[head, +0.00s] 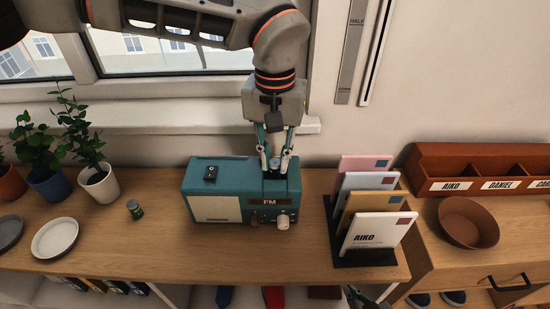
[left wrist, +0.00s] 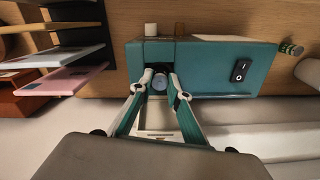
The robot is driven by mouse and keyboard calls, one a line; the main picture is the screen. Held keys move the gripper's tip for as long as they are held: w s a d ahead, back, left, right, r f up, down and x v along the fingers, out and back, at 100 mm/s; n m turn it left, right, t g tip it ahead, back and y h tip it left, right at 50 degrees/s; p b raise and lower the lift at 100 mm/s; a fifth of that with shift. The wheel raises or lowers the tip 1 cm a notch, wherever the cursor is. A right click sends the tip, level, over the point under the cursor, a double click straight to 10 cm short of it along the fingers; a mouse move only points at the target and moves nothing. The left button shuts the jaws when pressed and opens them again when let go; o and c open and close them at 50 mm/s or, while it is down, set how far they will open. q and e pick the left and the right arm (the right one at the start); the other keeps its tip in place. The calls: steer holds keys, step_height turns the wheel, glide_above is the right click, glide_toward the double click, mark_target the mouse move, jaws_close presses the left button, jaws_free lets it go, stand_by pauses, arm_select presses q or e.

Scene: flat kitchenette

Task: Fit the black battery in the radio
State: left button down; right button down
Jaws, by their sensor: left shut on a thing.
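The teal radio (head: 225,196) stands on the wooden counter, a dark open bay in the right part of its top. My left gripper (head: 275,166) points down over this bay, shut on a small cylinder (left wrist: 160,83) that looks like the battery. Its round end looks pale bluish-grey; its side is mostly hidden by the fingers, so I cannot tell its colour or how deep it sits. The radio also shows in the left wrist view (left wrist: 205,62). A dark piece at the bottom edge of the head view seems to be my right gripper (head: 366,298), mostly cut off.
A letter rack (head: 368,257) with several envelopes stands to the right. Potted plants (head: 99,184) and a plate (head: 55,238) are at left, a brown bowl (head: 469,223) at right.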

mark_target(275, 162)
arm_select(q)
steer(key=shift+f, duration=0.2)
steer(key=shift+f, duration=0.25)
steer(key=c, duration=1.9)
jaws_free()
step_height(275, 162, up, 13)
steer(key=shift+f, duration=0.15)
